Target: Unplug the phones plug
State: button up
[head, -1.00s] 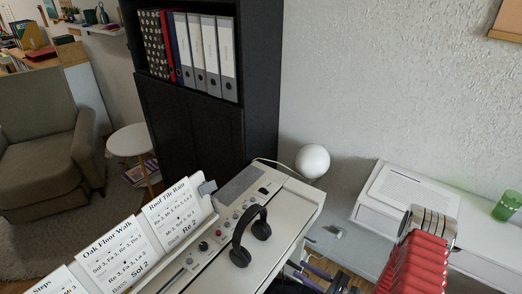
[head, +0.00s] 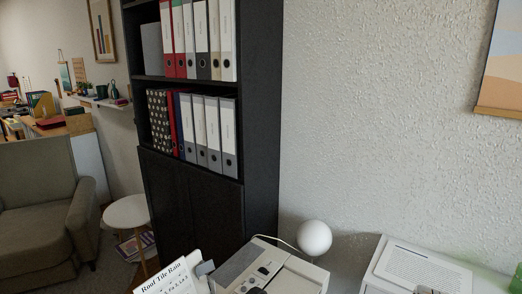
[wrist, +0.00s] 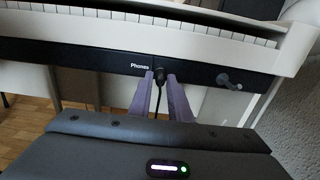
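In the wrist view the black phones plug (wrist: 160,76) sits in the socket beside the "Phones" label, on the dark strip under the piano keys. Its black cable hangs down from it between my fingers. My gripper (wrist: 160,82) has two purple fingers, one on each side of the plug, reaching up to the strip. The fingers look apart, with a narrow gap beside the plug; I see no clear grip on it. In the head view the white piano (head: 296,277) shows only its far end at the bottom; the plug and my gripper are out of that view.
A grey knob or hook-like part (wrist: 229,82) sticks out of the strip to the right of the plug. White keys (wrist: 140,18) run above. In the head view a white globe lamp (head: 314,237) stands behind the piano, with a dark bookcase (head: 262,130) behind it.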

grip_shut()
jog(key=shift+v, duration=1.4)
dwell(1.0)
jog(key=shift+v, duration=2.35)
